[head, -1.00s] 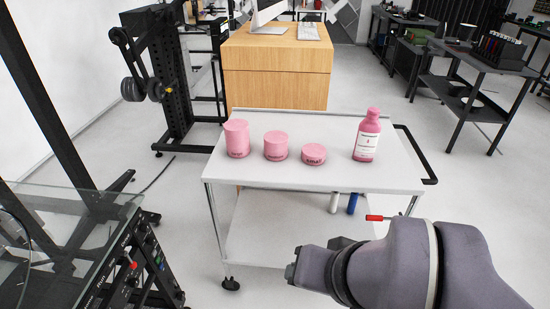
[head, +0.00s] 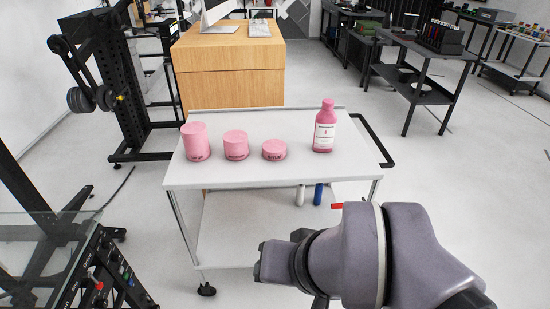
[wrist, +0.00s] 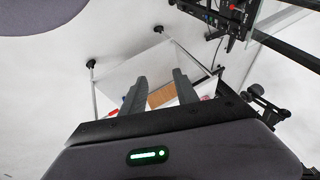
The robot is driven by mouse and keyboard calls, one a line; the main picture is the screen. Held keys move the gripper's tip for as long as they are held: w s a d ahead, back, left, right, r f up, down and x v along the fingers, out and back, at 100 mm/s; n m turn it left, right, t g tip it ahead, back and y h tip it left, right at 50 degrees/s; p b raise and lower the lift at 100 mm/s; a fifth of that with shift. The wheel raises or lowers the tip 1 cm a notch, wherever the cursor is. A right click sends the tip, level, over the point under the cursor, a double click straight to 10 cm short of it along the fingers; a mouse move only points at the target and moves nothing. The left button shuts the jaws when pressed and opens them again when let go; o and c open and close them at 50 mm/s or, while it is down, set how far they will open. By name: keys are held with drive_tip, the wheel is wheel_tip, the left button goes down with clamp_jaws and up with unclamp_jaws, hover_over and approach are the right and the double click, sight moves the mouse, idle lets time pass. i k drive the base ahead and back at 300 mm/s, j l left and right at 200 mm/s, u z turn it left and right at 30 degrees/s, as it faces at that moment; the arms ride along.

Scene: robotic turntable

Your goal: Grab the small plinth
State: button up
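The small plinth (head: 274,150) is the shortest of three pink cylinders on the white cart's top (head: 345,172), at the right end of their row. It stands upright with dark lettering on its side. The medium plinth (head: 236,146) and the tallest plinth (head: 195,142) stand to its left. My gripper is in front of the cart and lower than its top in the head view, apart from the plinths. In the wrist view my gripper (wrist: 157,80) has its two dark fingers spread with no object between them. I cannot pick out the small plinth in the wrist view.
A pink bottle (head: 325,127) with a white label stands right of the small plinth. The cart has a black handle (head: 377,140) on its right. Its lower shelf holds a white cylinder (head: 300,195) and a blue cylinder (head: 318,194). A wooden desk (head: 230,75) stands behind.

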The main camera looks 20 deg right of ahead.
sight(273, 150)
drive_tip(key=i+j, duration=0.1)
drive_tip(key=i, duration=0.45)
drive_tip(key=i+j, duration=0.15)
drive_tip(key=i, duration=0.35)
drive_tip(key=i+j, duration=0.1)
drive_tip(key=i, duration=0.45)
drive_tip(key=z, duration=0.05)
